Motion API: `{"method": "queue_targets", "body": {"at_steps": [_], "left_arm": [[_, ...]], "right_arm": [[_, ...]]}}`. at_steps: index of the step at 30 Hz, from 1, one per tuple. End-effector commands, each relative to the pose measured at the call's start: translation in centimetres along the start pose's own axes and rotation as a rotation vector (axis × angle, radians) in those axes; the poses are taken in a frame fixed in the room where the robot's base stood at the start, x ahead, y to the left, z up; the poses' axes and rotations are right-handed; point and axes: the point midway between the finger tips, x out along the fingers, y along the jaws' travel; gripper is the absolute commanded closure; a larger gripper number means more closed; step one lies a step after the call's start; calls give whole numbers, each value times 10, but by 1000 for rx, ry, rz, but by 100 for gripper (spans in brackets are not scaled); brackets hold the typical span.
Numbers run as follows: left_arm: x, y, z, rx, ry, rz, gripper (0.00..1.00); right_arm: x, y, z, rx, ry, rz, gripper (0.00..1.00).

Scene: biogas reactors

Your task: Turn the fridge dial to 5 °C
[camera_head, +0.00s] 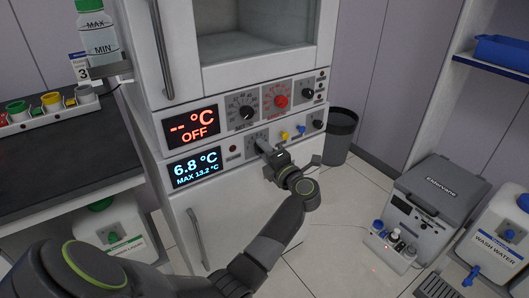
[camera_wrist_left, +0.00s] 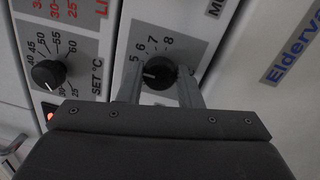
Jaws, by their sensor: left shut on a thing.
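The fridge dial (camera_wrist_left: 158,72) is a black round knob with a pale pointer mark. Its scale shows 5, 6, 7 and 8. The mark points left, toward the 5 end; the exact reading is unclear because a finger covers part of the scale. My left gripper (camera_wrist_left: 160,86) is shut on the dial, one finger on each side. In the head view my left gripper (camera_head: 264,149) reaches the lower control panel and hides most of the dial. The fridge display (camera_head: 195,168) reads 6.8 °C, MAX 13.2 °C. My right gripper is not in view.
The upper panel has a display (camera_head: 191,127) reading OFF, a black knob (camera_head: 246,111) and a red knob (camera_head: 281,100). A dark bin (camera_head: 341,136) stands right of the fridge.

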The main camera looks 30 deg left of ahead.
Motion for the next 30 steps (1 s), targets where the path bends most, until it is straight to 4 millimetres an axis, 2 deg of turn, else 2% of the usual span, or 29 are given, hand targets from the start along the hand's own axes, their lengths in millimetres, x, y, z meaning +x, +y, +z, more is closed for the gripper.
{"method": "queue_targets", "body": {"at_steps": [11, 12, 17, 30], "left_arm": [[0, -1, 0, -3, 1, -2, 91], [0, -1, 0, -3, 2, -2, 67], [0, -1, 0, -3, 1, -2, 46], [-6, -1, 2, -3, 0, -2, 46]], "right_arm": [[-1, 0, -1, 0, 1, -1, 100], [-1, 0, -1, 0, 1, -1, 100], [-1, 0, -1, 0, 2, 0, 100], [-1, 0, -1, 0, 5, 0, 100]]}}
